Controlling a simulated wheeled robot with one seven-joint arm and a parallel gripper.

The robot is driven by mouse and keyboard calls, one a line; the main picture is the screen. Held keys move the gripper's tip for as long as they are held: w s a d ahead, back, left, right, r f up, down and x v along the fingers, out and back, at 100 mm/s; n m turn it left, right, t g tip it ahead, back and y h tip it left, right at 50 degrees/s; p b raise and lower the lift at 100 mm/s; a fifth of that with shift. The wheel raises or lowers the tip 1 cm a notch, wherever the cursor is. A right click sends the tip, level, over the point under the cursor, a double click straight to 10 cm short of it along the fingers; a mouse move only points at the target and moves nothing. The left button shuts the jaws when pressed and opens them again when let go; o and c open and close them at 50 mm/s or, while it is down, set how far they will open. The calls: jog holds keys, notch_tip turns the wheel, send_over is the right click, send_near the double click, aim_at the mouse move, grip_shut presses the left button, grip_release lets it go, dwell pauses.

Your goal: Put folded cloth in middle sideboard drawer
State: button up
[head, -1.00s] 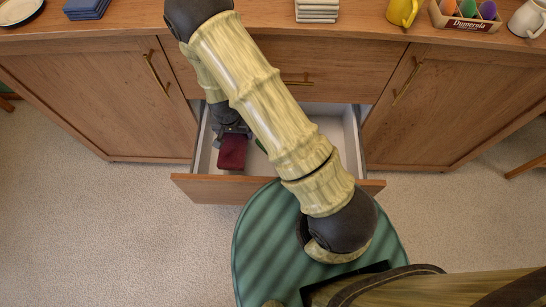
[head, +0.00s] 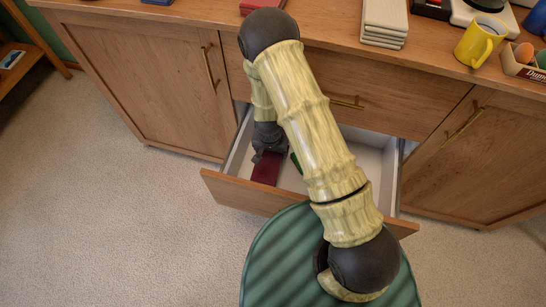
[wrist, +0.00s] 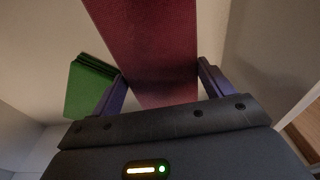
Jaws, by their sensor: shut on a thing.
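A dark red folded cloth (head: 266,169) is inside the open drawer (head: 232,190), at its left part just behind the drawer front. In the wrist view the cloth (wrist: 158,40) runs between the two fingers. My gripper (wrist: 162,75) is shut on it, and it also shows in the head view (head: 267,152), pointing down into the drawer. The pulled-out drawer is below a closed drawer (head: 330,85). I cannot tell whether the cloth touches the drawer floor.
A green item (wrist: 88,88) lies in the drawer beside the cloth. On the sideboard top (head: 190,18) are stacked white tiles or books (head: 385,22), a red stack (head: 258,5), a yellow mug (head: 481,42) and an egg box (head: 525,65). Cupboard doors flank the drawers.

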aim_at(271, 154)
jog(key=shift+f+b, duration=0.6)
jog(key=shift+f, duration=1.2)
jog(key=shift+f, duration=0.1)
jog(key=o, duration=1.1)
jog(key=r+p, duration=0.1)
jog(key=r, duration=0.3)
jog(key=s+r+p, duration=0.1)
jog(key=r, duration=0.3)
jog(key=r+p, duration=0.1)
jog(key=r, duration=0.3)
jog(key=shift+s+a+r+p, duration=0.1)
jog(key=shift+s+a+p, duration=0.15)
jog(key=shift+p, duration=0.15)
